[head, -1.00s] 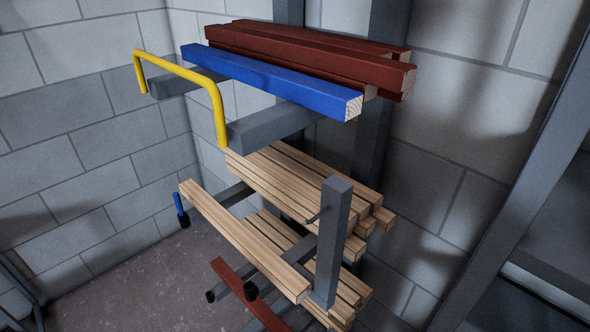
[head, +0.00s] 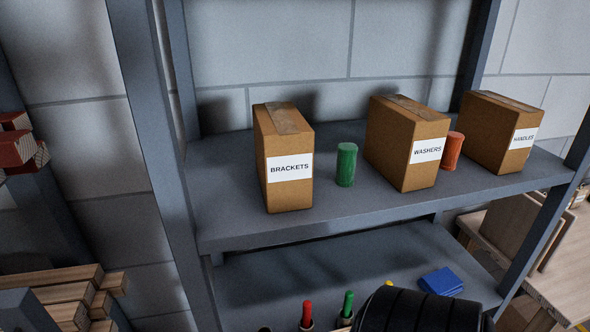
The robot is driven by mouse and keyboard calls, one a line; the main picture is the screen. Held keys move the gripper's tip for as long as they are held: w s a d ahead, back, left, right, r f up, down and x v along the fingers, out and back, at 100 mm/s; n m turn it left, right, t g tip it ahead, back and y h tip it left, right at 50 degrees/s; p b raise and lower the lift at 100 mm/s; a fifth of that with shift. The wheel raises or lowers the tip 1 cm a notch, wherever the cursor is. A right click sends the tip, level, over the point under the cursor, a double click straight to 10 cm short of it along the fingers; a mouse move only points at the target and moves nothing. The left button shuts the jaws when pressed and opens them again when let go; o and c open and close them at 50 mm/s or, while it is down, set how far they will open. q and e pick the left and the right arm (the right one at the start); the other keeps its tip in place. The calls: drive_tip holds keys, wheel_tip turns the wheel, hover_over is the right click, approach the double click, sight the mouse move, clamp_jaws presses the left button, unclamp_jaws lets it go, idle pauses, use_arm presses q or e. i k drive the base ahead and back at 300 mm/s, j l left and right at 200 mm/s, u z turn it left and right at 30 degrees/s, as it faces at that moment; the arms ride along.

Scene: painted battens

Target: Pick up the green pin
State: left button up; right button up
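A slim green pin (head: 348,303) stands upright at the bottom edge of the head view, in front of the lower shelf. Its lower end meets a pale base, and the rest below is cut off. A similar red pin (head: 307,313) stands to its left. A thicker green cylinder (head: 346,164) stands on the upper shelf between two boxes. Neither of my grippers is in view.
The upper shelf (head: 225,209) holds cardboard boxes marked BRACKETS (head: 283,190), WASHERS (head: 402,155) and HANDLES (head: 500,140), and an orange cylinder (head: 452,151). The lower shelf (head: 290,270) holds a blue folded item (head: 441,281).

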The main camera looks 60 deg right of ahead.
sight(348, 301)
drive_tip(key=z, duration=2.2)
drive_tip(key=k+l+u, duration=0.1)
drive_tip(key=k+u, duration=0.35)
drive_tip(key=u, duration=0.2)
